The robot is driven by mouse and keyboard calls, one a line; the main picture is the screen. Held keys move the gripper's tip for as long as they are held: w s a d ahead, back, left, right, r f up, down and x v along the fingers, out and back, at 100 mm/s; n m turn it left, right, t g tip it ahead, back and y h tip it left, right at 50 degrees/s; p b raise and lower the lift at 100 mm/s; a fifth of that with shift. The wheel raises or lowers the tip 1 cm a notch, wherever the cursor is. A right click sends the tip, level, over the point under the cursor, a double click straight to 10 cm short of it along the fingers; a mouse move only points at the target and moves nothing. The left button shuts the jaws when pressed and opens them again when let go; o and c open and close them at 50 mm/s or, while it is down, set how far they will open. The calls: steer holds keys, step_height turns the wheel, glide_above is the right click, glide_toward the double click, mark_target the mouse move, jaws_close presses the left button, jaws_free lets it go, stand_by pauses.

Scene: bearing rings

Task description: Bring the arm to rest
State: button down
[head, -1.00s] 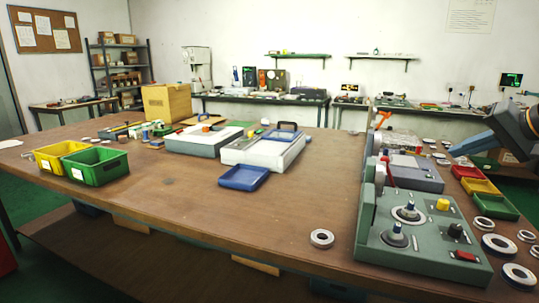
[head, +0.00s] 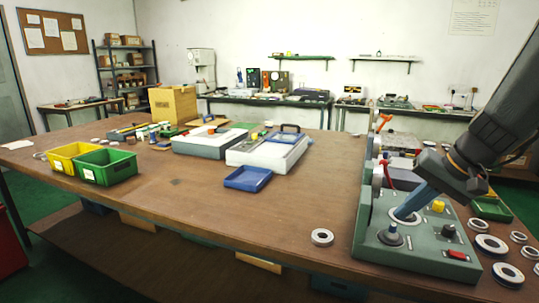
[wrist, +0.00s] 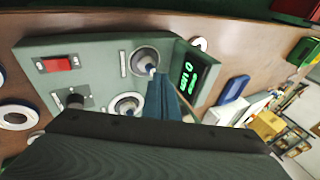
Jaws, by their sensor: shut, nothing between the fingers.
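My gripper (head: 406,213) reaches in from the upper right in the head view. Its blue-grey fingers are shut with nothing between them. The fingertips are over the green control box (head: 415,262), in front of its rear spindle in the picture. In the wrist view the shut fingers (wrist: 153,80) point towards a round seat on the same box (wrist: 105,50). I cannot tell whether the fingertips touch the box. The front spindle (head: 391,235) stands clear with a ring around its base.
Several bearing rings (head: 491,245) lie right of the box, and one ring (head: 322,237) lies left of it. A blue tray (head: 247,178), a green bin (head: 106,167) and a yellow bin (head: 70,158) stand further left. The table's middle (head: 190,205) is bare.

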steer(key=s+a+f+n+g+h+p, duration=0.1)
steer(key=s+a+f+n+g+h, duration=0.1)
steer(key=s+a+f, duration=0.2)
steer(key=s+a+f+n+g+h+p, duration=0.2)
steer(key=s+a+f+n, duration=0.1)
steer(key=s+a, duration=0.6)
steer(key=s, duration=0.3)
steer(key=shift+s+f, duration=0.2)
steer(key=shift+f, duration=0.15)
